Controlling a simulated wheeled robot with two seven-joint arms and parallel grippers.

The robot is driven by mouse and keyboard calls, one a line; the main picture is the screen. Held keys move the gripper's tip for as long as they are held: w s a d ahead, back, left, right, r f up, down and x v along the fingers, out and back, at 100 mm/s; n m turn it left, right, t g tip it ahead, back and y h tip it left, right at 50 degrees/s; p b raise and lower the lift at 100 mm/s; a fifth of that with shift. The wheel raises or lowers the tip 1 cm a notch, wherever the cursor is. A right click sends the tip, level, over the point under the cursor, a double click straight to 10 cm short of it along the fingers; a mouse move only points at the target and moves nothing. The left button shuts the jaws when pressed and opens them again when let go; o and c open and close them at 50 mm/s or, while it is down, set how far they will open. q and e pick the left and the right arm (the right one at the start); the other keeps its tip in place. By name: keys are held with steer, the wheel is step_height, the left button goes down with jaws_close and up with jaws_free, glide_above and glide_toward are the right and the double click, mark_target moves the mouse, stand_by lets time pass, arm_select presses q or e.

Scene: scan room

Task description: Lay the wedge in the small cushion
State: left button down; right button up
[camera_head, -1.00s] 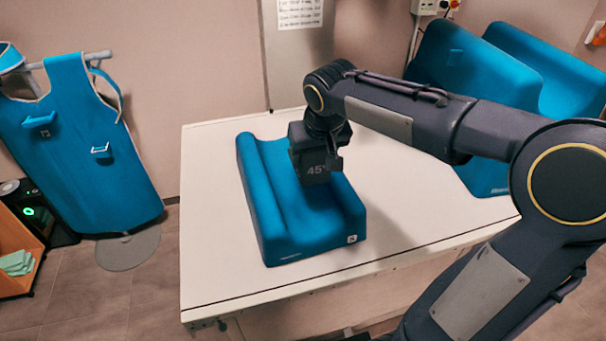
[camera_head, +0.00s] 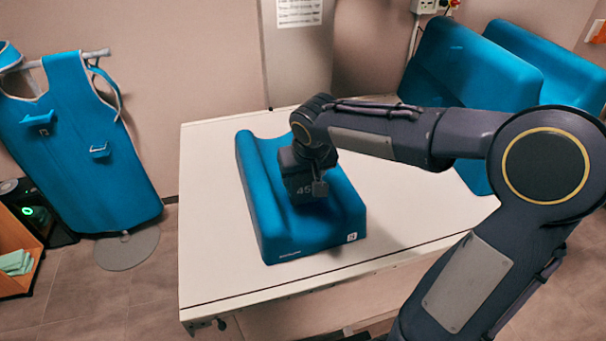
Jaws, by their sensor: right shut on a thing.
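The small cushion (camera_head: 262,205) is a blue foam block with a long channel between two raised sides, lying on the white table. The wedge (camera_head: 303,189) is a dark grey block marked 45. It is in the cushion's channel, towards the far half; whether its underside touches the foam I cannot tell. My right gripper (camera_head: 318,178) comes down from above and is shut on the wedge. My arm and gripper hide part of the wedge and of the cushion behind it. My left gripper is not in view.
The white table top (camera_head: 410,215) is clear around the cushion. Large blue cushions (camera_head: 460,60) stand at the back right. A blue apron (camera_head: 85,150) hangs on a rail at the left. A wooden shelf (camera_head: 14,240) with green cloths stands at the far left.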

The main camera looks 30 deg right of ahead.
steer(key=shift+f+b, duration=0.3)
steer(key=shift+f, duration=0.05)
steer(key=o, duration=1)
steer(key=shift+r, duration=0.25)
steer(key=p+v, duration=0.2)
steer(key=v, duration=1.1)
steer(key=s+a+f+y, duration=0.2)
steer(key=s+a+f, duration=0.1)
steer(key=s+f, duration=0.3)
steer(key=s+a+f+n+t+y, duration=0.1)
steer(key=s+a+f+y, duration=0.1)
steer(key=s+f, duration=0.4)
steer(key=s+a, duration=0.1)
steer(key=s, duration=0.4)
steer(key=shift+s+y, duration=0.25)
steer(key=shift+y, duration=0.15)
steer(key=shift+a+f, duration=0.1)
